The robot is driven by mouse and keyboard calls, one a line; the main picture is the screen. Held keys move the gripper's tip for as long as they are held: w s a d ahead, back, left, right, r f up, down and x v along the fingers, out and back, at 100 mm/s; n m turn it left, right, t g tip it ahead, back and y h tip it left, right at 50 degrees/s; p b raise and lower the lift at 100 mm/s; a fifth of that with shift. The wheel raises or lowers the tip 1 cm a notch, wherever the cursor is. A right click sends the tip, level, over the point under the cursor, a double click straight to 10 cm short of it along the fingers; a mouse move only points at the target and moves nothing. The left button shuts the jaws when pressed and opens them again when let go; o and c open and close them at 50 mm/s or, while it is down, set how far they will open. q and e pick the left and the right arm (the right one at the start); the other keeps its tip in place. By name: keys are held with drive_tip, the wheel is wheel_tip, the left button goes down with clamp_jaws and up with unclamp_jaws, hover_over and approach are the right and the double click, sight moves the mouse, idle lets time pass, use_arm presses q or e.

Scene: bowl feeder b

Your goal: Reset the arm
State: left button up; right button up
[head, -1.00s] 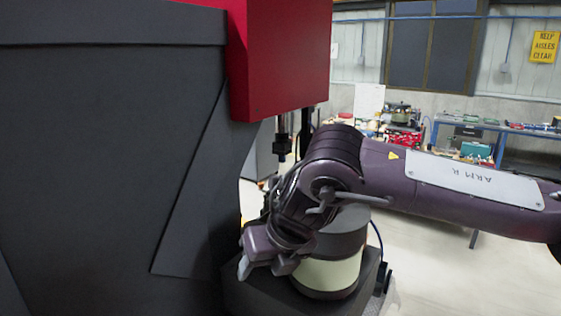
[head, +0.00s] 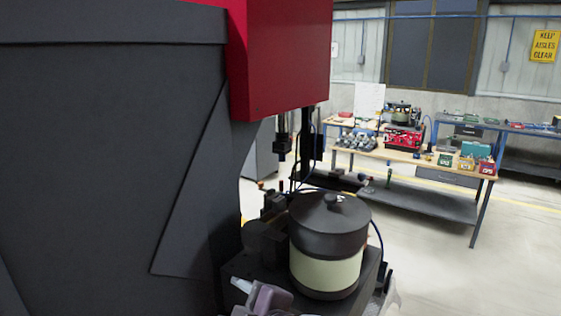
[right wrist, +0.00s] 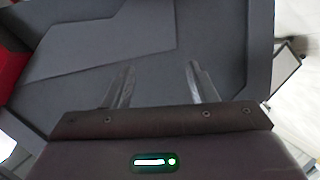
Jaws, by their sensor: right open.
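My right gripper (right wrist: 161,84) shows in the right wrist view with its two grey fingers apart and nothing between them. Dark grey machine panels fill the view beyond the fingers. In the head view, part of my right gripper (head: 258,294) shows at the bottom edge, low in front of the round feeder (head: 328,274). The feeder is a dark drum with a cream band and a lidded top. It is upright on a dark base. Most of my right arm is out of the head view. My left gripper is in neither view.
A large dark grey machine (head: 110,160) with a red upper housing (head: 280,60) fills the left. A dark spindle (head: 282,140) hangs below the housing. A workbench (head: 478,172) with parts stands behind. The floor (head: 460,275) at right is clear.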

drive_tip(key=s+d+f+m+g+h, duration=0.25)
drive_tip(key=d+f+m+h, duration=0.25)
drive_tip(key=d+f+m, duration=0.7)
drive_tip(key=s+d+f+m+g+h, duration=0.45)
drive_tip(key=s+d+f, duration=0.45)
drive_tip(key=s+d, duration=0.5)
wheel_tip(320, 180, down, 39)
drive_tip(key=s+d+g+b, duration=0.1)
drive_tip(key=s+g+b, duration=0.1)
drive_tip(key=b, duration=0.5)
drive_tip(key=s+d+f+b, duration=0.1)
drive_tip(key=s+f+b, duration=0.2)
drive_tip(key=s+f, duration=0.6)
drive_tip(key=s+d+f+b, duration=0.2)
drive_tip(key=s+f+b, duration=0.1)
drive_tip(key=s+f, duration=0.6)
wheel_tip(320, 180, down, 4)
drive_tip(key=shift+s+d+f+n+g, duration=0.25)
drive_tip(key=shift+s+d+n+g, duration=0.05)
drive_tip(key=shift+s+n+g, duration=0.1)
